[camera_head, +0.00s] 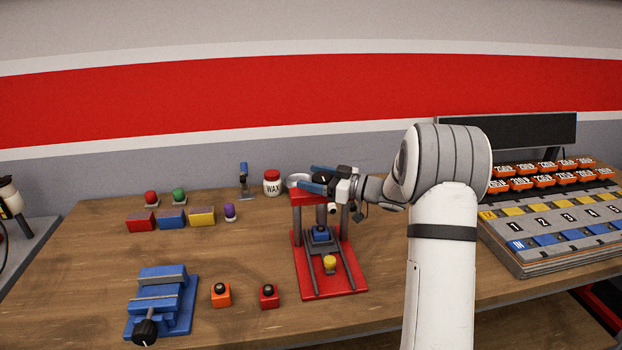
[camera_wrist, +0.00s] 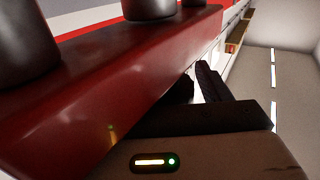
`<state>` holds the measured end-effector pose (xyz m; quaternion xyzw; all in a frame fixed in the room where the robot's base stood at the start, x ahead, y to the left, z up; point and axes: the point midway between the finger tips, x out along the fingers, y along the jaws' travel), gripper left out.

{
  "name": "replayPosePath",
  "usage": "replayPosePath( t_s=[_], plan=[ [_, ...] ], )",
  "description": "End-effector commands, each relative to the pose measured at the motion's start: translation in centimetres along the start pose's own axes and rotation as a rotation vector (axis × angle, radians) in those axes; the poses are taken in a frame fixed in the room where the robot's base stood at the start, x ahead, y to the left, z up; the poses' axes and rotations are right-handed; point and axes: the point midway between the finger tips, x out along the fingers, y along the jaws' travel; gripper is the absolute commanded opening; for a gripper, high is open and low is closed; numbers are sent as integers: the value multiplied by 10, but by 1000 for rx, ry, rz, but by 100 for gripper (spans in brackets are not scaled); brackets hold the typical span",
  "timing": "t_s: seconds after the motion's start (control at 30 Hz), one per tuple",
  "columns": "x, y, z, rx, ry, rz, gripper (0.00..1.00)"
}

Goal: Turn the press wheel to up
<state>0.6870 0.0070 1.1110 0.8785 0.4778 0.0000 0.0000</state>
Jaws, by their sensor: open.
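The red press (camera_head: 330,277) stands on the table, with dark posts, a red top beam and a blue block and yellow knob low on its base. A pale curved rim (camera_head: 296,182) at its top looks like the press wheel, mostly hidden by my gripper. My gripper (camera_head: 309,179) is open at the top of the press, reaching in from the right. In the wrist view the red beam (camera_wrist: 90,92) fills the left side, close beside the dark fingers (camera_wrist: 205,85). The wheel is not clear there, and I cannot tell whether the fingers touch it.
A blue vise (camera_head: 163,290), an orange button box (camera_head: 221,295) and a red one (camera_head: 269,296) stand front left. Coloured blocks (camera_head: 172,218) and a wax jar (camera_head: 272,183) are behind. A numbered rack (camera_head: 540,225) stands right. The table's middle left is clear.

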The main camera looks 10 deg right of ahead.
Motion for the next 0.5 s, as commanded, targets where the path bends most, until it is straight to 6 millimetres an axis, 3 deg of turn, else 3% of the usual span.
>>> replayPosePath(
  t_s=[0.17, 0.5],
  plan=[
    [-14, 1, 1, 0, 0, 4, 70],
    [-68, 1, 1, 0, 0, 3, 70]
  ],
)
